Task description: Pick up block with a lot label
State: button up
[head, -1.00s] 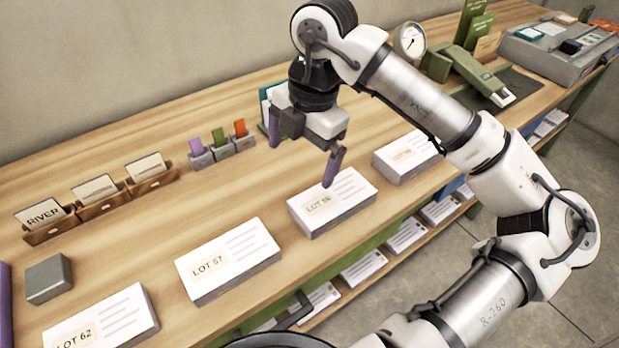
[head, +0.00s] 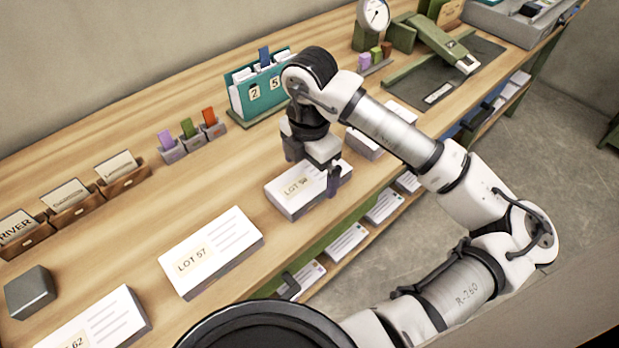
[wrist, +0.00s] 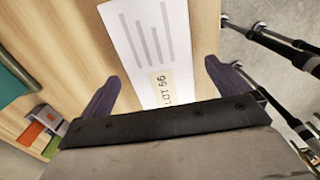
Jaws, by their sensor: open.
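Several white blocks with lot labels lie in a row along the table's front edge: LOT 62 (head: 105,322), LOT 57 (head: 212,250), a third block (head: 285,198) and a fourth (head: 365,147) partly hidden by my arm. My gripper (head: 332,188) is over the third block, pointing down, its fingers near the block's right part. In the wrist view this block (wrist: 148,40) runs between the two spread purple fingers of my gripper (wrist: 160,86), with nothing held. Its label looks like LOT 66, but the number is unclear. I cannot tell the height of the fingers above it.
A grey block (head: 30,292) and brown card holders (head: 70,213) stand at the left. A green press-like device (head: 435,45) is farther right. A lower shelf (head: 345,245) holds more labelled blocks.

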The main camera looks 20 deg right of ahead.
aim_at(309, 177)
jog(key=shift+f, duration=1.6)
jog(key=c, duration=1.2)
